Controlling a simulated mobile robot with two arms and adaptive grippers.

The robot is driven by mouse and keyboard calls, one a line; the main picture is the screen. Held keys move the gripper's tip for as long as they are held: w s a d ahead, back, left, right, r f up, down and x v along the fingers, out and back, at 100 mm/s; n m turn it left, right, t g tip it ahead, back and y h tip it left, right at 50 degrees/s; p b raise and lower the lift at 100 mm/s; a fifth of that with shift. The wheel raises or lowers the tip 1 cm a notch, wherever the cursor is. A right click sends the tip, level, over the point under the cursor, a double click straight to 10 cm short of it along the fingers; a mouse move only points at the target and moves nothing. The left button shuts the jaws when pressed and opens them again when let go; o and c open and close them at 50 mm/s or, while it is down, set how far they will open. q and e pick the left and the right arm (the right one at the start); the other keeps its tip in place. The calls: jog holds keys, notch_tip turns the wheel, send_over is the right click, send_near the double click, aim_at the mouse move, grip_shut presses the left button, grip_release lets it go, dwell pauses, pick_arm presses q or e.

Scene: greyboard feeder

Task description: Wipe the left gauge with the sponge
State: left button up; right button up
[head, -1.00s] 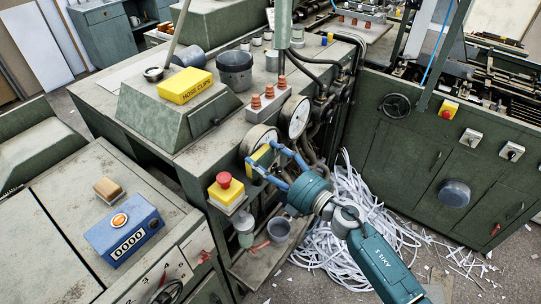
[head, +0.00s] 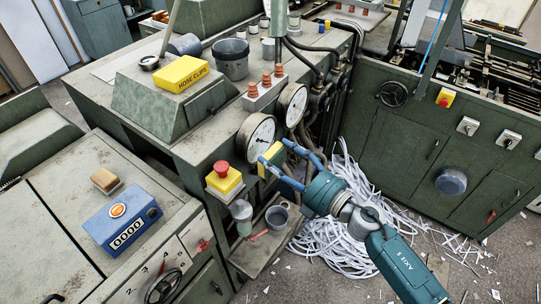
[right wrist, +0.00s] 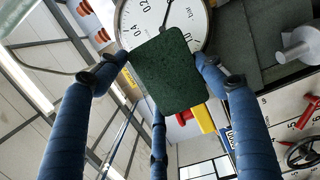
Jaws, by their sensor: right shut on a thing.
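The left gauge (head: 257,136) is a round white dial on the front of the green machine, and most of its face shows in the head view. My right gripper (head: 275,156) is shut on the sponge (head: 267,168), which looks yellow from the head. In the right wrist view the sponge (right wrist: 168,72) shows a dark green side between my blue fingers and covers the lower part of a dial (right wrist: 165,15). The sponge is just in front of and below the left gauge's right side; I cannot tell whether it touches. My left gripper is not in view.
The right gauge (head: 291,106) sits close to the right of the left one. A red emergency button on a yellow box (head: 223,178) juts out left of the sponge. A shelf with a grey cup (head: 277,217) is below. Paper strips (head: 335,240) cover the floor.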

jog(key=shift+s+d, duration=0.15)
jog(key=shift+d, duration=0.05)
jog(key=shift+d+v, duration=0.2)
jog(key=shift+v, duration=1.35)
jog(key=shift+w+a, duration=0.1)
jog(key=shift+w, duration=0.2)
